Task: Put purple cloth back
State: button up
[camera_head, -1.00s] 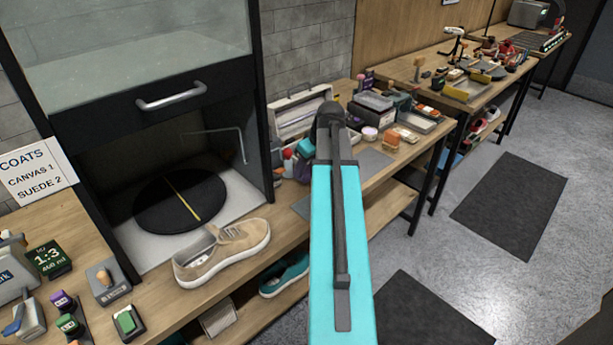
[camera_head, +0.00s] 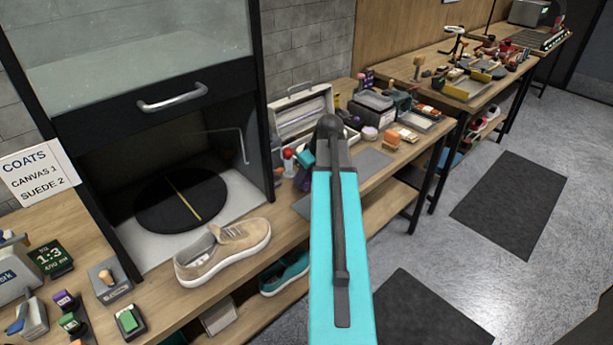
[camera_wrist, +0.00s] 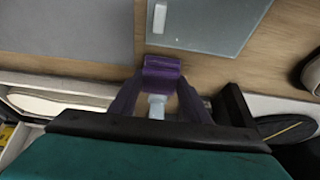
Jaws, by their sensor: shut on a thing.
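The purple cloth (camera_wrist: 162,70) is in my gripper (camera_wrist: 158,98), in the middle of the wrist view. Purple material also runs along both sides of the gripper. My gripper is shut on it and held over the wooden bench. In the head view, a purple patch (camera_head: 303,180) shows just left of my arm, below a small teal part; my arm hides much of this area. I cannot tell whether the cloth touches the bench.
A tan sneaker (camera_head: 222,250) stands left of my gripper, in front of the booth with a black turntable (camera_head: 182,199). An open white case (camera_head: 303,112) and crowded supplies stand behind. A grey mat (camera_wrist: 68,28) lies flat on the bench.

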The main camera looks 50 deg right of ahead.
jog(key=o, duration=1)
jog(key=b+v, duration=0.1)
jog(key=v, duration=1.1)
jog(key=shift+r, duration=0.2)
jog(key=shift+f, duration=0.1)
dwell(0.4)
